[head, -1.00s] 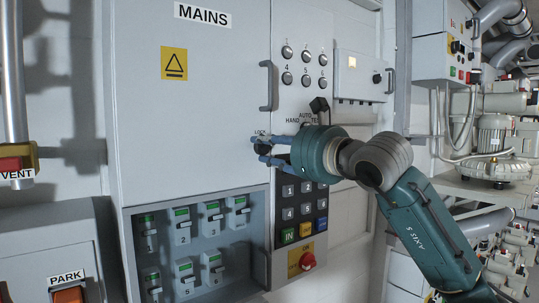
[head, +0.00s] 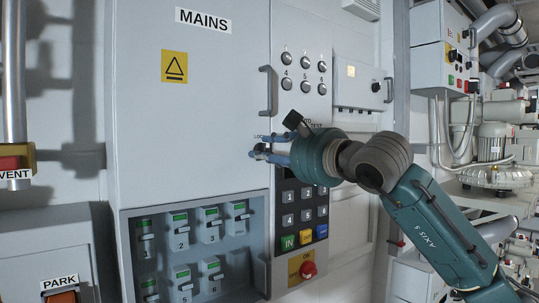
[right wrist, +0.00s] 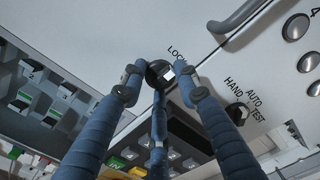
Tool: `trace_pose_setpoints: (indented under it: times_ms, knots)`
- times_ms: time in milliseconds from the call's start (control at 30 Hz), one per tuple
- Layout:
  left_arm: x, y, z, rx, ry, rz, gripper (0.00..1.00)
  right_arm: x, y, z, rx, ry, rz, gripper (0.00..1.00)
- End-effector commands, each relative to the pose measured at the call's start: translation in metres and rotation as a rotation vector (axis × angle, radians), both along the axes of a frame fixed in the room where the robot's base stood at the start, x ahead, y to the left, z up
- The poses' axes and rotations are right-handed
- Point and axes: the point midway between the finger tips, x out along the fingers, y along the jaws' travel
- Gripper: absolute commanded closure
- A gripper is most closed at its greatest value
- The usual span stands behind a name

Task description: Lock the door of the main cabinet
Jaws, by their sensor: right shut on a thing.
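The main cabinet door (head: 190,125), pale grey with a MAINS label and a yellow warning sign, looks closed. Its grey bar handle (head: 265,90) is on the right edge. Below the handle is a small dark lock knob (right wrist: 157,72), with a LOCK label beside it in the right wrist view. My right gripper (head: 262,147) reaches in from the right with blue fingers. Its fingertips are shut on the knob; they also show around it in the right wrist view (right wrist: 160,78). The fingers hide much of the knob in the head view. My left gripper is out of view.
A panel right of the door carries several round buttons (head: 304,72), a HAND/AUTO/TEST switch (right wrist: 238,113), a keypad (head: 306,206) and a red knob (head: 308,269). Breakers (head: 179,231) sit below the door. A smaller box (head: 360,75) is at right.

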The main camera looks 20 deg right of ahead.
Motion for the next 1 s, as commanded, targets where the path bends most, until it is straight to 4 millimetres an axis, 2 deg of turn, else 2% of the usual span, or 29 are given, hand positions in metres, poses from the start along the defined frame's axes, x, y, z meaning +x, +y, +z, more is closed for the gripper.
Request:
trace_pose_setpoints:
  times_ms: [33, 700, 733, 800, 1000]
  knots:
    - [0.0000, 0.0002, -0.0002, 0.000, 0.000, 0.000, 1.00, -0.0022, 0.0001, 0.0067, -0.013, -0.021, 0.002, 0.95]
    - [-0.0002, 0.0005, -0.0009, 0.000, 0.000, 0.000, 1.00, -0.0023, 0.0023, 0.0050, -0.063, -0.036, 0.006, 0.96]
    - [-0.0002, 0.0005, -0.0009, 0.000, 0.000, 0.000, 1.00, -0.0022, 0.0024, 0.0049, -0.063, -0.036, 0.006, 0.64]
    - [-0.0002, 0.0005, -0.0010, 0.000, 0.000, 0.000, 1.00, -0.0022, 0.0025, 0.0044, -0.063, -0.035, 0.007, 0.50]
    - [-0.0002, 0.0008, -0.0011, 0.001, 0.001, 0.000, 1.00, -0.0011, 0.0018, 0.0018, -0.064, -0.029, 0.005, 0.50]
